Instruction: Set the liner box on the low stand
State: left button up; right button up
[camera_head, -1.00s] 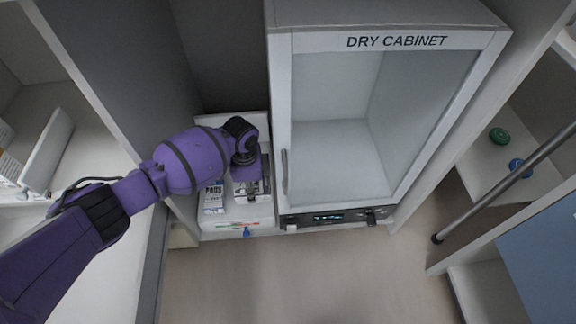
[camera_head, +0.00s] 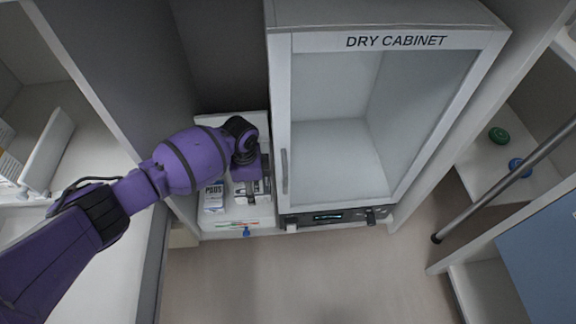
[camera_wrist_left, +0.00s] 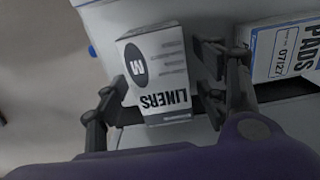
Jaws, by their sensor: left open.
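The liner box (camera_wrist_left: 156,72), white and grey with "LINERS" lettering and a dark "M" disc, sits between the fingers of my left gripper (camera_wrist_left: 158,88) in the left wrist view. The fingers are open on both sides of it. In the head view the box (camera_head: 246,197) is partly hidden under my left gripper (camera_head: 252,186). It appears to rest on a low white surface (camera_head: 265,213) beside the cabinet, which looks like the low stand. My right gripper is not in view.
A "PADS" box (camera_head: 213,196) stands close to the left of the liner box. The dry cabinet (camera_head: 282,120) rises close on the right. A grey wall panel (camera_head: 150,80) bounds the left. Coloured strips and a blue item (camera_head: 246,232) lie at the front. The floor in front is clear.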

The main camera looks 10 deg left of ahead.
pick_arm(q)
notch_tip(320, 180, up, 12)
jog(key=p, duration=0.9)
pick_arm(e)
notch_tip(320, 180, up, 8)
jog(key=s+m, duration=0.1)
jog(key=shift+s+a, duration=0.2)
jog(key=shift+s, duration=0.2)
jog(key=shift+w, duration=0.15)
